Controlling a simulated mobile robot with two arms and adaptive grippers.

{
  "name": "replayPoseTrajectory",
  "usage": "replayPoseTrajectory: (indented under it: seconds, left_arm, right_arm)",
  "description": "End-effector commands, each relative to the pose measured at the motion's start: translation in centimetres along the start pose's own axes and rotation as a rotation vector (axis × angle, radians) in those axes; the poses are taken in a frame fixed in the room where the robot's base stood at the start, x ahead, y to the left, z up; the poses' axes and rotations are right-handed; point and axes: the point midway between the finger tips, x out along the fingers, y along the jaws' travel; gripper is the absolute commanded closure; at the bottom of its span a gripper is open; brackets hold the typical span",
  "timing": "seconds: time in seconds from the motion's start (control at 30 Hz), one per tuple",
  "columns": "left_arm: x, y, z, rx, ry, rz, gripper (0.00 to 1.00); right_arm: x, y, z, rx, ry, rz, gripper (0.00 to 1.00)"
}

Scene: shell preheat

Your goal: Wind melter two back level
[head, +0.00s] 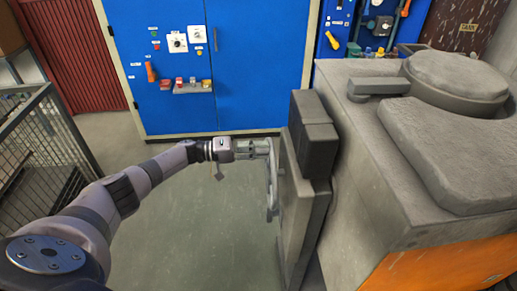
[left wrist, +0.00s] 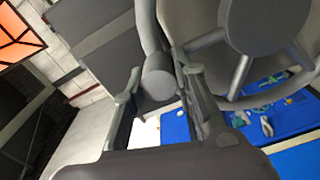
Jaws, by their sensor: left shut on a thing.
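The melter (head: 365,150) is a big grey block with a round lid on top and an orange lower front, at the right of the head view. A grey handwheel (head: 272,195) stands edge-on at its left side. In the left wrist view the handwheel (left wrist: 265,25) shows a round hub, spokes and a stubby handle (left wrist: 158,80). My left gripper (head: 268,148) is at the wheel's upper part, its fingers shut on the handle, which also sits between the fingertips (left wrist: 160,82) in the wrist view. I cannot tell whether the melter is level. My right gripper is out of view.
A blue cabinet (head: 240,60) with switches and a small shelf stands at the back. A wire mesh cage (head: 40,145) is at the left. Grey floor (head: 190,240) between cage and melter is clear. A dark box (head: 314,135) juts up beside the wheel.

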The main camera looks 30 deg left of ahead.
Motion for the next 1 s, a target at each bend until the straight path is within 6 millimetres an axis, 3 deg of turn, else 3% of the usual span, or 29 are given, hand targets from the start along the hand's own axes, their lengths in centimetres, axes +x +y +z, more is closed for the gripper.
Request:
replayPoseTrajectory:
  seconds: [0.33, 0.37, 0.63, 1.0]
  left_arm:
    - [0.1, 0.28, -0.27, -0.004, 0.006, 0.006, 1.0]
    - [0.1, 0.28, -0.27, -0.004, 0.006, 0.006, 0.73]
    - [0.07, 0.15, -0.16, -0.003, 0.004, 0.004, 0.55]
    - [-0.4, -0.02, -0.08, -0.004, 0.003, -0.001, 0.54]
  right_arm:
    - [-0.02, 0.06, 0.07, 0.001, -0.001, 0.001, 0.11]
    - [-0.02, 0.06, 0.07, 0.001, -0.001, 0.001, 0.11]
    - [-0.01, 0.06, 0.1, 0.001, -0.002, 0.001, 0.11]
    - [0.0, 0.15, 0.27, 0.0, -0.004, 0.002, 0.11]
